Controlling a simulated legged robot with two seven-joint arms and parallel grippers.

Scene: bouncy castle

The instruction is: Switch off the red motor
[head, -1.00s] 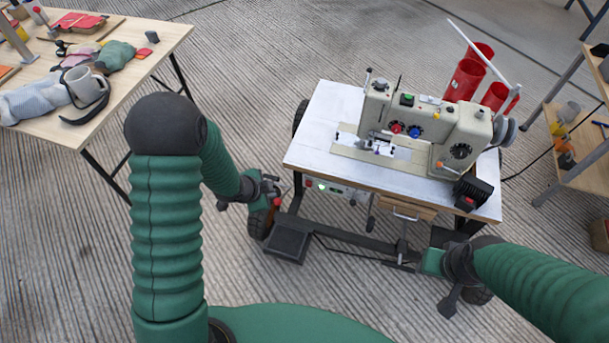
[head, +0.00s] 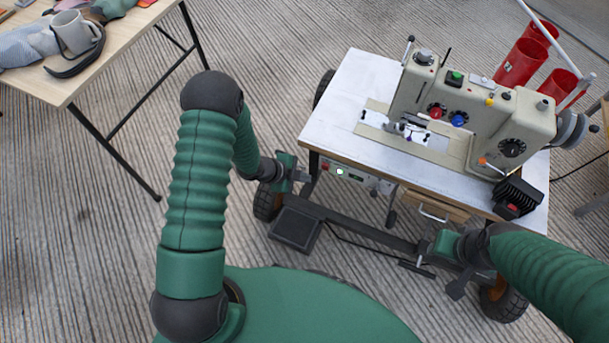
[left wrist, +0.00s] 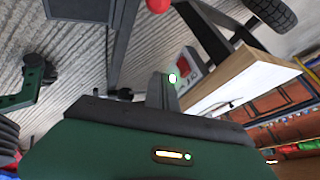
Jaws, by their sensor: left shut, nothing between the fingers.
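A small control box (head: 345,173) with a red part and a small lit spot hangs under the front left of the sewing table (head: 335,130). It also shows in the left wrist view (left wrist: 190,68), beyond my fingers. A black finned block with a red face (head: 514,197) sits on the table's front right corner. I cannot tell which is the red motor. My left gripper (head: 302,178) is shut and empty, just left of the control box. Its fingers show in the left wrist view (left wrist: 161,90). My right gripper (head: 430,258) is low before the table; its fingers are unclear.
A beige sewing machine (head: 475,115) stands on the table, with red spools (head: 522,62) behind it. A dark pedal (head: 295,229) and wheels (head: 268,202) are low in front. A wooden table (head: 85,80) with a mug (head: 76,34) is at left.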

